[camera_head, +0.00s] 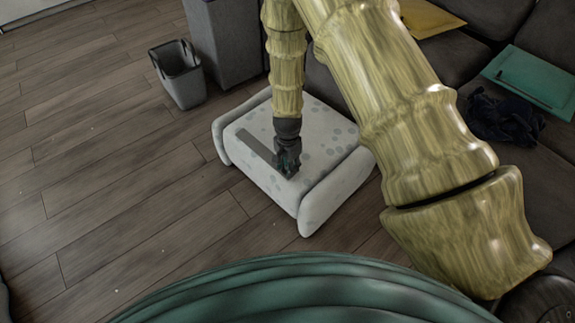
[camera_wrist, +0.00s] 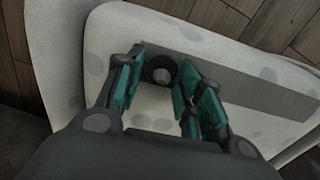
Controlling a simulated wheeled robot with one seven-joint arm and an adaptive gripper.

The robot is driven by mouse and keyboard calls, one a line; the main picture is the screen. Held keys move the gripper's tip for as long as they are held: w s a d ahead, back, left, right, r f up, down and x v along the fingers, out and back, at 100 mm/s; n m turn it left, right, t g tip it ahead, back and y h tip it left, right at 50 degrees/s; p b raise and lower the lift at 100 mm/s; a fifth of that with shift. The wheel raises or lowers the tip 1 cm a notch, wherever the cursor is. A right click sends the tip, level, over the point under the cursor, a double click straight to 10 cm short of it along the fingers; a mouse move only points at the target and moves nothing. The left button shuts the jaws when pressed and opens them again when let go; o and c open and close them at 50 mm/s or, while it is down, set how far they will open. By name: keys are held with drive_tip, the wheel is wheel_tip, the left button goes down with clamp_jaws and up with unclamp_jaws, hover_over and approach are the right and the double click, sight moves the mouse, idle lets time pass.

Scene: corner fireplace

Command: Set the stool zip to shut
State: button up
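The stool (camera_head: 333,185) is a low, white, grey-spotted padded block on the floor. A flat grey strip (camera_head: 254,145), which looks like the zip track, lies along its top. My gripper (camera_head: 288,163) points down at the strip's near right end. In the wrist view, a dark round knob (camera_wrist: 161,69), probably the zip pull, stands at one end of the strip (camera_wrist: 250,87). My gripper's teal-padded fingers (camera_wrist: 161,75) are apart, one on each side of the knob. I cannot tell whether they touch it. In the head view, my gripper hides the knob.
A grey bin (camera_head: 179,82) stands on the wooden floor behind and left of the stool. The floor left of the stool is clear.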

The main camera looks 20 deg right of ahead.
wheel_tip(320, 180, up, 12)
idle(0.9)
drive_tip(key=shift+s+f, duration=0.1)
idle(0.4)
